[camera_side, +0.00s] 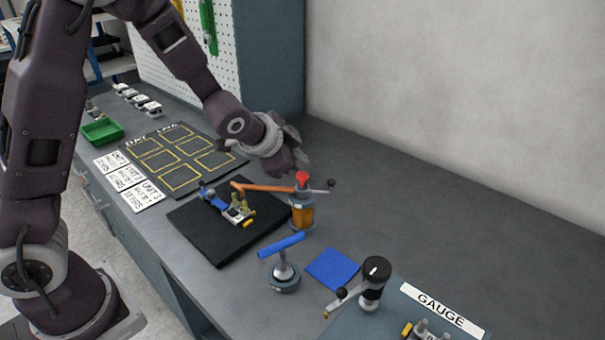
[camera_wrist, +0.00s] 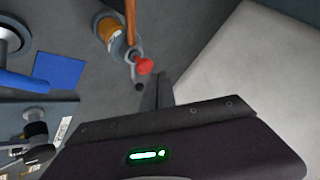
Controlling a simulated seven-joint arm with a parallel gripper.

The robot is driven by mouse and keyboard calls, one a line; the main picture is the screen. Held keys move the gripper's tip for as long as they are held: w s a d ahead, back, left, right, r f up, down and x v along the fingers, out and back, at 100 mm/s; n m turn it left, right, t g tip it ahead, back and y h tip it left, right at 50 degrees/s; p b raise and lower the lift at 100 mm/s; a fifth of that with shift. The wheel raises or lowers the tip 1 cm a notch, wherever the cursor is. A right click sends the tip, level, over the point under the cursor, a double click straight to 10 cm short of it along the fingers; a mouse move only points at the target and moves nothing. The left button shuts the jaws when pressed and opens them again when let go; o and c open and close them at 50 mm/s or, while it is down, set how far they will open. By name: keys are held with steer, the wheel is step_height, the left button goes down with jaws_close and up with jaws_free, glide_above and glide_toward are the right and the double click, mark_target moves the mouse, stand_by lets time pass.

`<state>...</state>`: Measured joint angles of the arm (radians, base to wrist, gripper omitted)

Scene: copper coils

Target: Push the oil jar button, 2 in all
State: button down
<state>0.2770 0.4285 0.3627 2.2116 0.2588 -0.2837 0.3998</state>
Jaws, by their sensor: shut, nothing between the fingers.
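The oil jar (camera_side: 302,212) stands upright on the bench just right of the black mat, with amber oil in a clear body and a red button (camera_side: 302,177) on top. A copper-coloured spout reaches left from its top over the mat. The jar also shows in the wrist view (camera_wrist: 112,36), with its red button (camera_wrist: 144,66) near the middle. My gripper (camera_side: 305,168) is shut and empty. In the side view its tip is close above the button; I cannot tell whether they touch. In the wrist view the fingers (camera_wrist: 158,90) lie just beside and below the button.
A black mat (camera_side: 205,240) carries a small blue and brass assembly (camera_side: 230,205). A blue-handled stand (camera_side: 283,265), a blue square (camera_side: 332,268) and a black-topped device (camera_side: 374,280) by the GAUGE plate (camera_side: 440,308) stand in front. The bench behind the jar is clear.

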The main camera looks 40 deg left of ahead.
mark_target(299, 176)
steer(key=shift+r, duration=2.5)
steer(key=s+r+n+g, duration=0.1)
steer(key=s+r+n, duration=0.15)
steer(key=s, duration=0.35)
steer(key=s+r+n, duration=0.1)
steer(key=s+r, duration=0.3)
steer(key=s, duration=0.1)
steer(key=s+d+n+g+h, duration=0.1)
steer(key=s+n, duration=0.3)
steer(key=s, duration=1.6)
steer(key=shift+s+d+g, duration=0.4)
steer(key=shift+d+g, duration=0.2)
steer(key=shift+g, duration=0.2)
